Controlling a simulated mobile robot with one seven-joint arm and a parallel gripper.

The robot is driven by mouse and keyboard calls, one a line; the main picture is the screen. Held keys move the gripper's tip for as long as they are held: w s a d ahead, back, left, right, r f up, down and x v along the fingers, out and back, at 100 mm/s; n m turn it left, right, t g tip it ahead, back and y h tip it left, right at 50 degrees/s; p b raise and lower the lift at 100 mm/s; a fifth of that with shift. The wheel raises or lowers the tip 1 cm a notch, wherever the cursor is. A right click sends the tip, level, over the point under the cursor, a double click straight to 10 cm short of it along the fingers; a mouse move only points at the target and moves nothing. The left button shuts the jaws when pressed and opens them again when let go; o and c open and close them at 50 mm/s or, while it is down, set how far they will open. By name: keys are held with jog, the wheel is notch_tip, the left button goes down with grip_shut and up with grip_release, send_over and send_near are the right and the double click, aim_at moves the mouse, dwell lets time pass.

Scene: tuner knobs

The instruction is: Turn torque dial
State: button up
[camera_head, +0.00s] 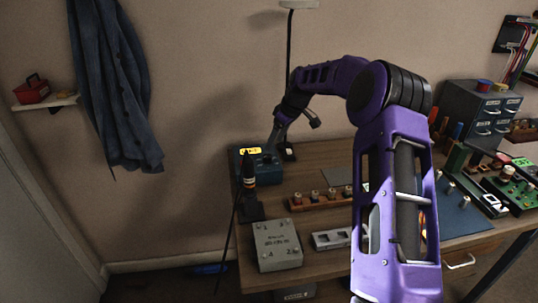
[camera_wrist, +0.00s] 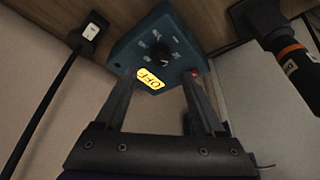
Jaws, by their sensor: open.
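A blue box (camera_head: 264,169) stands at the back left of the workbench, with a lit yellow display (camera_head: 250,151). In the wrist view the blue box (camera_wrist: 182,50) shows a black dial (camera_wrist: 160,53) with white marks around it. Its yellow display (camera_wrist: 151,78) reads OFF, and a small red light (camera_wrist: 194,73) sits near one corner. My gripper (camera_wrist: 160,80) is open, its fingers spread toward the box's face, with the dial beyond and between them. Nothing is held. In the head view my gripper (camera_head: 277,140) is above the box and partly hides it.
A dark driver with orange bands (camera_head: 249,172) stands upright beside the box and shows close by in the wrist view (camera_wrist: 291,60). A grey metal box (camera_head: 277,246) and a wooden knob rack (camera_head: 318,201) are in front.

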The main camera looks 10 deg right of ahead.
aim_at(268, 155)
jog(key=x, duration=0.7)
jog(key=shift+f, duration=0.1)
grip_shut()
